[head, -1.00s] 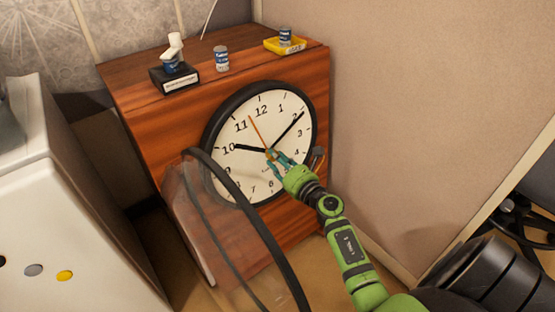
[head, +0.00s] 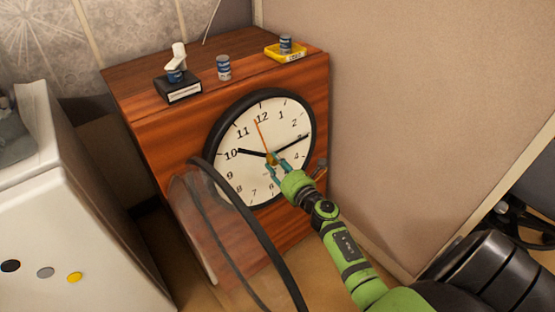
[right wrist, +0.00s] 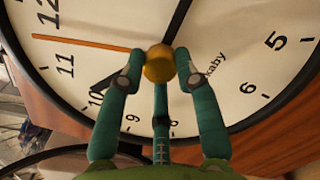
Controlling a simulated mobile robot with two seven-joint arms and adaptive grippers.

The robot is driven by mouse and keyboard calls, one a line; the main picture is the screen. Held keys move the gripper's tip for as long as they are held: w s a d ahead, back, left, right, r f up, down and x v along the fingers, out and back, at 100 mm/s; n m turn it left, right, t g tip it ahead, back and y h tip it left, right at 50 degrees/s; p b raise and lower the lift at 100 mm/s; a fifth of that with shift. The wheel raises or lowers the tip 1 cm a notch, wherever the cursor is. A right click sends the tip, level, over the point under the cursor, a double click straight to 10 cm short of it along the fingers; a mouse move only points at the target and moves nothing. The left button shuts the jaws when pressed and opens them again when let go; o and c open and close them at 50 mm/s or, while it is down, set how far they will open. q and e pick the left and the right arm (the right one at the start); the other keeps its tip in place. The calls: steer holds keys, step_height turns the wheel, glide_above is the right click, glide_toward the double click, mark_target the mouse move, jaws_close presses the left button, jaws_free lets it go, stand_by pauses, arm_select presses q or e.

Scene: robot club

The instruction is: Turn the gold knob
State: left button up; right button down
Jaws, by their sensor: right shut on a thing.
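The gold knob (right wrist: 159,66) is a small round ball at the centre of the white clock face (head: 246,176), where the hands meet. In the head view the knob (head: 271,158) is partly covered by my fingers. My right gripper (right wrist: 158,62) has its teal fingers on both sides of the knob and is shut on it. In the head view my right gripper (head: 276,161) reaches up to the clock from the lower right. The orange hand points near 12, one black hand near 10 and the other near 3. My left gripper is not in view.
The clock sits on the front of a wooden cabinet (head: 150,132). A black box (head: 184,91), a can (head: 223,68) and a yellow tray (head: 297,56) stand on top. A black cable (head: 250,222) arches in front at left. A beige wall (head: 400,90) stands close on the right.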

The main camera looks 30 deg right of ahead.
steer(key=shift+r+m+p, duration=0.3)
steer(key=shift+m+p, duration=0.3)
steer(key=shift+m, duration=0.5)
steer(key=m+p, duration=0.2)
steer(key=shift+m+g+h, duration=0.3)
steer(key=shift+m, duration=0.1)
steer(key=m+g+p, duration=0.1)
steer(key=m+p, duration=0.3)
steer(key=m, duration=0.4)
steer(key=m+g+y+p, duration=0.1)
steer(key=m+p, duration=0.4)
steer(key=m, duration=0.3)
steer(key=shift+d, duration=0.2)
steer(key=shift+p, duration=0.3)
steer(key=shift+m+y, duration=0.4)
steer(key=shift+m, duration=0.2)
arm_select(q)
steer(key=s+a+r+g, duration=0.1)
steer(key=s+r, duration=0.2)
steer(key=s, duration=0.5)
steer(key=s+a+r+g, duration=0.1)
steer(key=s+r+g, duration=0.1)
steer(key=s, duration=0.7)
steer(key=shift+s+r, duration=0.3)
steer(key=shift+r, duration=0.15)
arm_select(e)
steer(key=shift+m, duration=0.4)
